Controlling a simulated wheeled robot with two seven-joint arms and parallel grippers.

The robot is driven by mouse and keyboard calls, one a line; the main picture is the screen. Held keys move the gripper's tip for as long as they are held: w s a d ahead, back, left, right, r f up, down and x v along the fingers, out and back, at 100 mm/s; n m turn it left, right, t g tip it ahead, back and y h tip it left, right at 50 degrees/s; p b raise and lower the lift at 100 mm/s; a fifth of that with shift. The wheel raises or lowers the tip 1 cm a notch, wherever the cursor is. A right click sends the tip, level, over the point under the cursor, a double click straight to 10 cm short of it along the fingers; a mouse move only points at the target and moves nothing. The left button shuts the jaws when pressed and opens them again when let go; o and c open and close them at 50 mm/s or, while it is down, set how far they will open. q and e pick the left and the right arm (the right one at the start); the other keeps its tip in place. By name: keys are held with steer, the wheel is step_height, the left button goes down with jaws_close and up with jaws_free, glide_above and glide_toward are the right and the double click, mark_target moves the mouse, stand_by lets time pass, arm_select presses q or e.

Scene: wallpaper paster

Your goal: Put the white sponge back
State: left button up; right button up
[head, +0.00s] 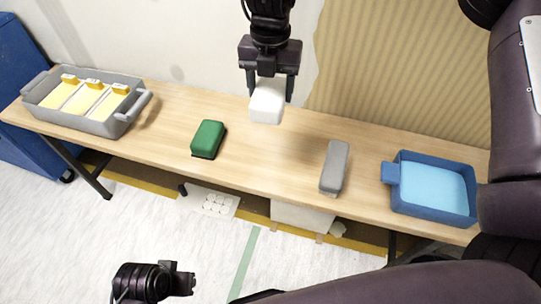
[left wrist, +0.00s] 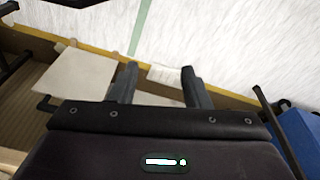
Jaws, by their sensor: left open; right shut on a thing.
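My right gripper (head: 268,86) is shut on the white sponge (head: 266,105), a white block held between its fingers with its lower part showing below them. The sponge is in front of the wall and over the back part of the wooden table; I cannot tell its exact height. My left gripper (head: 188,279) is low at the bottom of the head view, away from the table. In the left wrist view its two fingers (left wrist: 158,84) are apart with nothing between them.
A grey tray (head: 127,123) with yellow pieces stands at the table's left end. A green block (head: 208,138), a grey block (head: 334,167) and a blue tray (head: 430,206) with light-blue contents are on the wooden table (head: 268,159). Bare tabletop shows between the green and grey blocks.

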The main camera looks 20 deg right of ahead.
steer(key=shift+f, duration=0.4)
step_height(320, 180, down, 15)
steer(key=b, duration=0.4)
step_height(320, 180, down, 4)
steer(key=shift+r, duration=0.2)
arm_select(q)
steer(key=d+t, duration=0.1)
steer(key=w+d+h, duration=0.1)
steer(key=d, duration=0.1)
steer(key=d+f+m+t, duration=0.1)
steer(key=shift+w+d+t+h, duration=0.25)
steer(key=shift+w+t+h, duration=0.05)
steer(key=shift+w+h, duration=0.1)
arm_select(e)
steer(key=shift+f, duration=0.1)
arm_select(q)
steer(key=shift+f, duration=0.1)
arm_select(e)
steer(key=o, duration=1)
arm_select(q)
steer(key=shift+f, duration=0.1)
